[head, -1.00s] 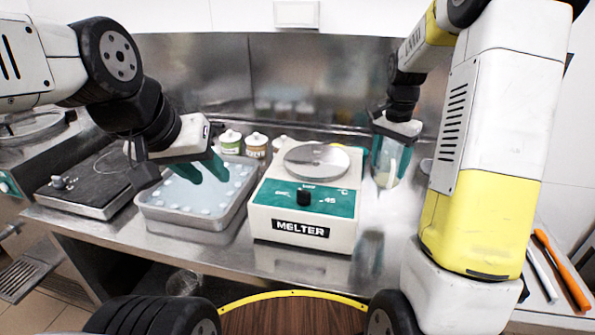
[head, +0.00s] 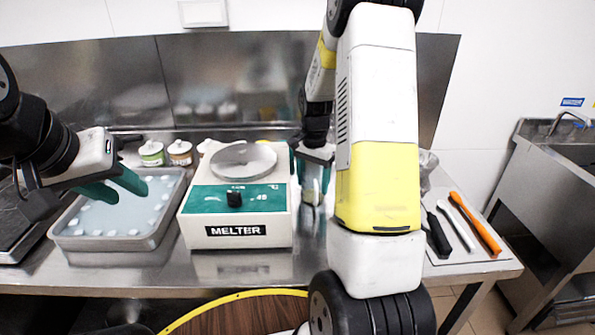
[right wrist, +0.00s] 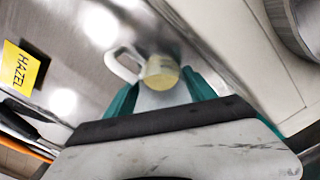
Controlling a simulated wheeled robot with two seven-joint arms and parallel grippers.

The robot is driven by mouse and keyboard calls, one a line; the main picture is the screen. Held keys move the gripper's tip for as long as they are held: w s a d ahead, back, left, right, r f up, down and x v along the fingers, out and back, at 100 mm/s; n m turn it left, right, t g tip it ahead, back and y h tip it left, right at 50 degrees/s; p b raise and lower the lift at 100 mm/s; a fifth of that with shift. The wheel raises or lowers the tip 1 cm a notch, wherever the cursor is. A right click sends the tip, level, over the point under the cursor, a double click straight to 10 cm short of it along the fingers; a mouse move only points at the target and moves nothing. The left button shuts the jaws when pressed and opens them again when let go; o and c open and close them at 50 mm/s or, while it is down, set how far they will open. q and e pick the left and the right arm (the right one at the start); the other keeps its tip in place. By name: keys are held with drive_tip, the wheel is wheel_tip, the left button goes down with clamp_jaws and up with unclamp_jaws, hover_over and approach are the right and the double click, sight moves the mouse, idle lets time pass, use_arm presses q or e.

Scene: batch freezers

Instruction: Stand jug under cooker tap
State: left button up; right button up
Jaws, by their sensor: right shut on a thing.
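The jug (head: 312,190) is clear, with something pale yellow in it; it is partly hidden by the fingers in the head view. It also shows from above in the right wrist view (right wrist: 160,72), with its pale handle out to the left. My right gripper (head: 314,170) is shut on the jug, just right of the melter. My left gripper (head: 115,187) is open and empty above the tray of pale blue liquid (head: 65,243). I cannot make out a cooker tap in these frames.
The melter (head: 236,236) stands mid-counter, with small jars (head: 180,152) behind. Tools with black, white and orange handles (head: 475,225) lie at the counter's right end. A yellow HAZEL label (right wrist: 20,68) lies near the jug. A sink (head: 555,160) stands apart at the far right.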

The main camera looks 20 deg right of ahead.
drive_tip(key=shift+f, duration=0.1)
drive_tip(key=o, duration=1.4)
